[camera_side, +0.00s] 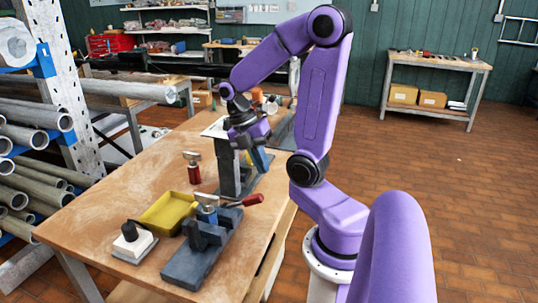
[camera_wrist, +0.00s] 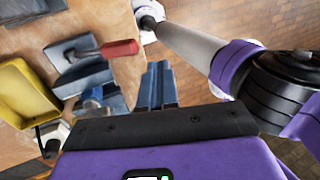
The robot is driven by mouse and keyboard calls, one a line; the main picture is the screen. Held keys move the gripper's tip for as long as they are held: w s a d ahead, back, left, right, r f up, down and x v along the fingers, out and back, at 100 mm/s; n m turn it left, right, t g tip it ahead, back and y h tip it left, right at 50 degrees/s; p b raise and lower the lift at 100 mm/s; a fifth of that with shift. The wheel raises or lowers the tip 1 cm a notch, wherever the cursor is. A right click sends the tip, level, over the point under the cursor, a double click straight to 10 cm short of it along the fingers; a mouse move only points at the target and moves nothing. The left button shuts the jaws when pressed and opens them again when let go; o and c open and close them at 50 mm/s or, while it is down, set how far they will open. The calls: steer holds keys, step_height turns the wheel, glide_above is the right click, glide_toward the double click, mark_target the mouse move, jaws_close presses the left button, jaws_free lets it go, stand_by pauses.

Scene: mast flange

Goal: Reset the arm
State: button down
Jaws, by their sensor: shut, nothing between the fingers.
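My purple arm is bent over the wooden workbench (camera_side: 120,200). My gripper (camera_side: 262,162) hangs near the bench's right edge, just right of a dark grey upright stand (camera_side: 229,168). Whether it touches the stand cannot be told. Its two blue fingers are together with nothing between them. They also show in the wrist view (camera_wrist: 158,82), pointing away from the camera. In that view, the grey clamp fixture with the red handle (camera_wrist: 118,48) lies left of the fingers.
On the bench are a yellow tray (camera_side: 158,222), a grey clamp fixture (camera_side: 190,266), a red stamp-like tool (camera_side: 194,174) and a white block with a black knob (camera_side: 134,246). A pipe rack (camera_side: 60,130) stands left. A side table (camera_side: 440,62) stands back right; the floor before it is clear.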

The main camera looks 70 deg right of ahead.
steer(key=shift+s+r, duration=1.15)
steer(key=shift+r, duration=0.2)
steer(key=shift+a, duration=0.1)
steer(key=s+a+f+m+t, duration=0.1)
steer(key=s+a+m+t, duration=0.1)
steer(key=a, duration=0.7)
steer(key=s+a+f+m+t, duration=0.2)
steer(key=a+m, duration=0.1)
steer(key=a, duration=0.6)
steer(key=shift+s+f, duration=0.15)
steer(key=shift+s, duration=0.05)
